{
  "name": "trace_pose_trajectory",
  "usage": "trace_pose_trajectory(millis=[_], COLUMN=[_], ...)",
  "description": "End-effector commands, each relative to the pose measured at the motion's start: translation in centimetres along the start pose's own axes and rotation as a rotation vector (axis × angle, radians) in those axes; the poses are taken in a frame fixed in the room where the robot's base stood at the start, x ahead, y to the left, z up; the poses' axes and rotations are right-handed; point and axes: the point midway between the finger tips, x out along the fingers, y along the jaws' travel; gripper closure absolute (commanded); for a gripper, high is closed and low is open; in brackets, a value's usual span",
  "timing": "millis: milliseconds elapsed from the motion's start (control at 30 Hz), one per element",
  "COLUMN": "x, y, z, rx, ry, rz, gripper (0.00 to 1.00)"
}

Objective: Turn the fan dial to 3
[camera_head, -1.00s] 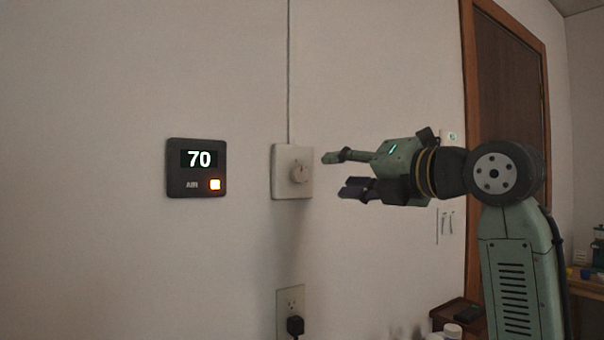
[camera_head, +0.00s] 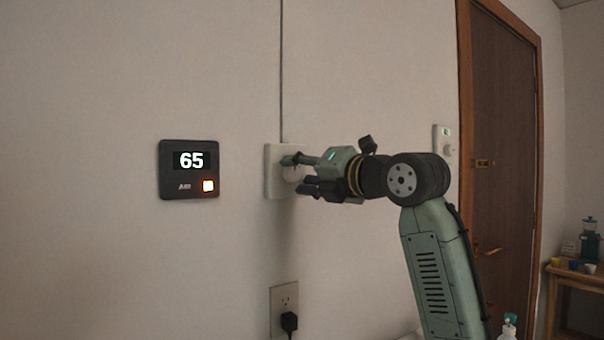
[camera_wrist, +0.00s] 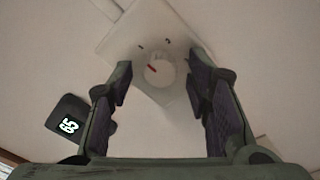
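The dial is a round white knob (camera_wrist: 160,73) with a red pointer mark, on a white wall plate (camera_head: 271,172). Small dark marks show on the plate around the knob in the wrist view, but I cannot read them. My gripper (camera_head: 291,174) is at the plate in the head view, its fingers pointing left and partly covering the knob. In the wrist view my gripper (camera_wrist: 160,85) is open, with one finger on each side of the knob. Gaps show between fingers and knob there.
A black display panel (camera_head: 188,170) reading 65 is on the wall left of the plate. An outlet with a black plug (camera_head: 287,312) is below. A white wall unit (camera_head: 444,142) and a brown door (camera_head: 503,170) are to the right.

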Motion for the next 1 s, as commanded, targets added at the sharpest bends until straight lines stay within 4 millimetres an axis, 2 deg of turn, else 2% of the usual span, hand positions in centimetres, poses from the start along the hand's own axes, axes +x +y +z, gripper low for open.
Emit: trace_pose_trajectory(millis=[67,633,1000], x=[-0.02,-0.04,-0.02], y=[0.0,0.03,0.0], z=[0.01,0.02,0.06], rx=[0.0,0.0,0.054], ry=[0.0,0.0,-0.004], rz=[0.0,0.0,0.004], gripper=[0.62,1.0,1.0])
